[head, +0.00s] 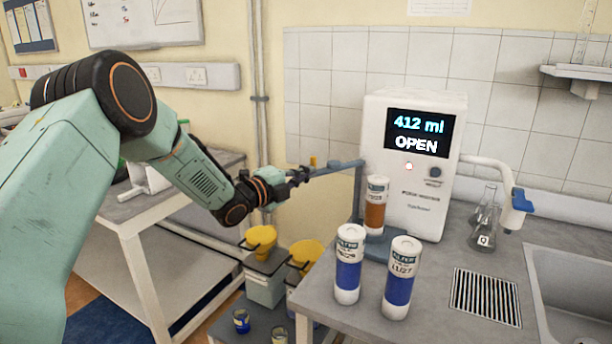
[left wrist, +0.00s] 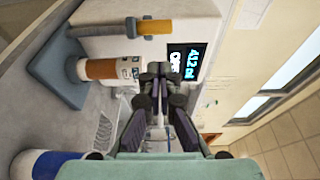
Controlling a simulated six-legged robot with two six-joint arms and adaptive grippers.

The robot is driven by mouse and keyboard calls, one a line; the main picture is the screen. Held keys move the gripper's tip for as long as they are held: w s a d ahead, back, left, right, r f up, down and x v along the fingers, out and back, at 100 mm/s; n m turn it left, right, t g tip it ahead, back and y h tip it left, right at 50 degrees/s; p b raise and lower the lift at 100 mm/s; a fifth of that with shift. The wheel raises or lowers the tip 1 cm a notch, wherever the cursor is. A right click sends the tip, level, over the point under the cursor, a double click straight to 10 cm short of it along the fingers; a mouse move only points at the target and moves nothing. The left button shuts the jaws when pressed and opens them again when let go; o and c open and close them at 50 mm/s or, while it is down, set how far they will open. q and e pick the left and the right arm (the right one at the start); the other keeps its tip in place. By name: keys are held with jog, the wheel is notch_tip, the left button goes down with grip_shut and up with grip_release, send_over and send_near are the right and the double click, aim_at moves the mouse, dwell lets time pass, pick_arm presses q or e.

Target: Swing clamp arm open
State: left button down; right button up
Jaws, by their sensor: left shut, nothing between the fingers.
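The white dispenser (head: 415,180) has a dark screen (head: 418,132) reading "412 ml" and "OPEN". A blue-grey clamp arm (head: 340,166) sticks out to the left from its post, with a small orange-yellow handle (head: 313,161) near its free end. The handle also shows in the left wrist view (left wrist: 156,27). An orange-banded cartridge (head: 376,205) stands upright on the blue-grey base below the arm. My left gripper (head: 303,174) is shut and empty beside the arm's free end; contact is unclear. It also shows in the left wrist view (left wrist: 158,70). My right gripper is out of view.
Two blue-banded filter cartridges (head: 348,264) (head: 402,278) stand on the counter in front. Yellow-topped containers (head: 261,240) stand lower left of the counter.

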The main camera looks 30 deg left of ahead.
pick_arm(q)
jog(key=s+a, duration=0.1)
jog(key=a, duration=0.8)
jog(key=shift+s+b, duration=0.2)
jog(key=shift+b, duration=0.1)
jog(key=shift+d+f, duration=0.1)
